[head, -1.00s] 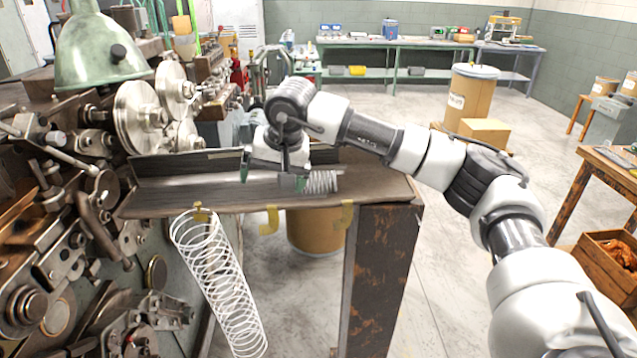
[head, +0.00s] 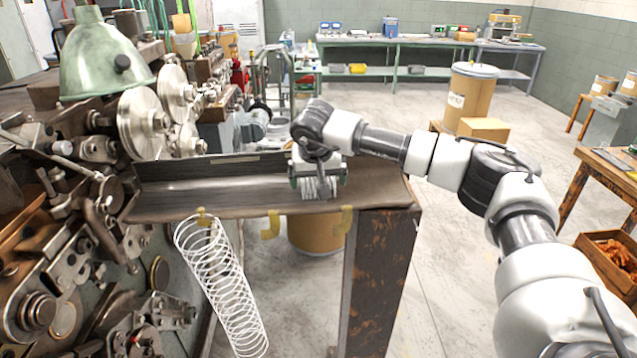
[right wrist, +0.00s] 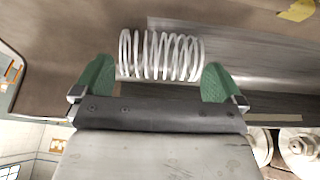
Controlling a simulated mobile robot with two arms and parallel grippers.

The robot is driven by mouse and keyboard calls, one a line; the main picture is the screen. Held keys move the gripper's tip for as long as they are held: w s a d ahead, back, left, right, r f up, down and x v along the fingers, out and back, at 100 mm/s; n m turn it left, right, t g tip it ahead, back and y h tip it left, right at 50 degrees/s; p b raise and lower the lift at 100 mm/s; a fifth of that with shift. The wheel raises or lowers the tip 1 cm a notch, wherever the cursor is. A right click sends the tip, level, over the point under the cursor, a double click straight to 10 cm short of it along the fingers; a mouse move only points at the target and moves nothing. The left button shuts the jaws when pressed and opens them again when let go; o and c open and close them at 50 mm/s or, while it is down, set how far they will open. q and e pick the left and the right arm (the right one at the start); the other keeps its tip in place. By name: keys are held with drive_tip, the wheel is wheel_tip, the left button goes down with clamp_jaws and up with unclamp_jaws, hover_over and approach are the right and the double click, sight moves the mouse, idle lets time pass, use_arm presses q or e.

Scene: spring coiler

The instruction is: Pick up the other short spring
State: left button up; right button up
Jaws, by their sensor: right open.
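The short spring (head: 319,187) is a small white coil lying on the metal tray (head: 215,190) near its right end. In the right wrist view the short spring (right wrist: 160,55) lies crosswise between the green fingertips. My right gripper (head: 318,182) is open, with one finger past each end of the coil; its jaws (right wrist: 158,80) show a small gap on both sides. The gripper hides part of the spring in the head view. My left gripper is not in view.
A long white spring (head: 222,285) hangs from a yellow hook (head: 204,215) on the tray's front edge. Two more yellow hooks (head: 270,224) there are empty. The coiling machine (head: 75,220) stands close at the left. The tray's left part is bare.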

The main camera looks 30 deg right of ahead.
drive_tip(key=shift+w+d+f, duration=0.15)
drive_tip(key=shift+w+f, duration=0.05)
drive_tip(key=shift+f, duration=0.45)
drive_tip(key=shift+r, duration=0.1)
drive_tip(key=c, duration=0.8)
